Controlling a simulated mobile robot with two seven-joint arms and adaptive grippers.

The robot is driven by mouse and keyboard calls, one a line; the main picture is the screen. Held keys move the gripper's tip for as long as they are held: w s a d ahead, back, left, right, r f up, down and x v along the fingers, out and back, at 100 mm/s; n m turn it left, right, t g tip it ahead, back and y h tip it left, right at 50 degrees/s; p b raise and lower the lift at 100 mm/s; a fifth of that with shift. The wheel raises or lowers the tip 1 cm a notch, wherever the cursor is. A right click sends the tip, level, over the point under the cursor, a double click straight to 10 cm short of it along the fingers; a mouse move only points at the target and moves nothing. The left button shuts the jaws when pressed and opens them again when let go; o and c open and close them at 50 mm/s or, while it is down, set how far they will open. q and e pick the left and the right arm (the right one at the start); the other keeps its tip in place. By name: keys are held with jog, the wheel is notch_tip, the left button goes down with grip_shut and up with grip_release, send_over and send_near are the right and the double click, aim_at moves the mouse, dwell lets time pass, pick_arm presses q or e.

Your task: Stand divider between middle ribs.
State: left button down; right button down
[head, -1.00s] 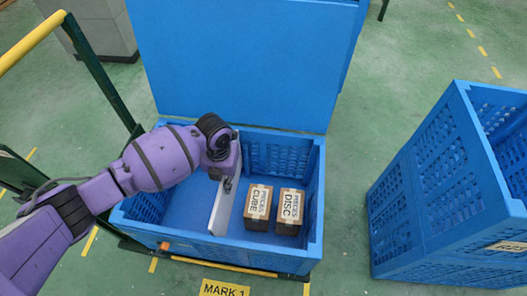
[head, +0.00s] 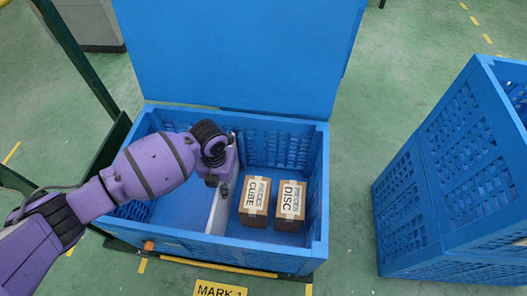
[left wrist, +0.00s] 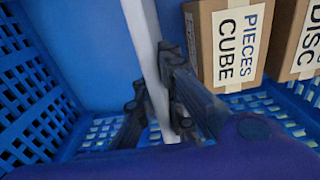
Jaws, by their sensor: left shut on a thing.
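The divider (head: 217,212) is a thin pale grey panel standing upright inside the blue crate (head: 200,243), across it from front to back. My left gripper (head: 222,180) is shut on its top edge. In the left wrist view the two dark fingers of my left gripper (left wrist: 160,112) lie on either side of the divider (left wrist: 146,45). The middle ribs are not clearly seen, so I cannot tell whether the divider sits between them. My right gripper is not in view.
In the crate's right part stand two cardboard boxes, PIECES CUBE (head: 255,203) and PIECES DISC (head: 290,205), close to the divider's right side. The left part is empty where it shows. The raised blue lid (head: 240,55) stands behind. Another blue crate (head: 450,170) stands at the right.

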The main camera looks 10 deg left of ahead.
pick_arm(q)
jog(key=shift+f, duration=0.25)
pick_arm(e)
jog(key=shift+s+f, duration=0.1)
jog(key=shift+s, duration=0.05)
pick_arm(q)
jog(key=shift+f, duration=0.35)
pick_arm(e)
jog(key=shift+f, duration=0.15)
pick_arm(q)
jog(key=c, duration=1.8)
grip_release()
jog(key=shift+o, duration=0.2)
